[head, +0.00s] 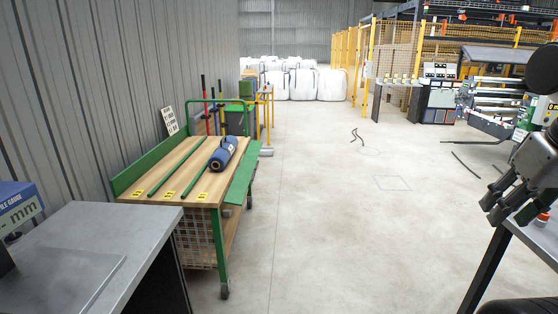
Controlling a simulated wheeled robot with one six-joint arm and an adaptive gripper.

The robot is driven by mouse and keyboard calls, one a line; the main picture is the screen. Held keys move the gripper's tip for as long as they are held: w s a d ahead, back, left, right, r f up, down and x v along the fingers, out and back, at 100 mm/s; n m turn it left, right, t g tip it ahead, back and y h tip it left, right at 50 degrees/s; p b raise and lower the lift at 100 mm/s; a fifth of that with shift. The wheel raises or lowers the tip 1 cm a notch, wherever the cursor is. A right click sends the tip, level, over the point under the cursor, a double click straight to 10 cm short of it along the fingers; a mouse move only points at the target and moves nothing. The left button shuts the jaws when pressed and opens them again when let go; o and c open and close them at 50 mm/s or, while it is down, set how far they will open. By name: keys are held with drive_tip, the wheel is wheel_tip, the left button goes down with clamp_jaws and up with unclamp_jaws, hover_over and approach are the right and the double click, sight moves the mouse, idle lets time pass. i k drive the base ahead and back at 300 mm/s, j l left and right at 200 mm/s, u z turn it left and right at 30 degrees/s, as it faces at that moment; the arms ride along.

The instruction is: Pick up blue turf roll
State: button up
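The blue turf roll (223,153) lies on the wooden top of a green-framed cart (160,180), left of the middle of the head view. It is a dark blue cylinder lying on its side, with a dark hole in its near end. My gripper (491,211) hangs at the right edge, far from the roll. Its grey fingers point down and to the left. I cannot tell how far apart the fingers are. Nothing is clearly seen between them.
Green strips and yellow labels mark the cart top. A grey table (80,245) stands at the near left. Another table (535,236), with a red-topped item (543,217), is beneath my gripper. The concrete floor (330,230) between is open. Dark strips (466,165) lie on the floor farther right.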

sight(217, 162)
drive_tip(key=i, duration=1.15)
drive_tip(key=i+l+u, duration=0.1)
drive_tip(key=i, duration=1)
drive_tip(key=i+l+u, duration=0.15)
drive_tip(key=i+u, duration=0.25)
drive_tip(key=i+l+u, duration=0.9)
drive_tip(key=l+u, duration=0.25)
drive_tip(key=i+l+u, duration=0.2)
drive_tip(key=l+u, duration=0.15)
drive_tip(key=l, duration=0.15)
drive_tip(key=i+l+u, duration=0.1)
drive_tip(key=l+u, duration=0.3)
drive_tip(key=l, duration=0.15)
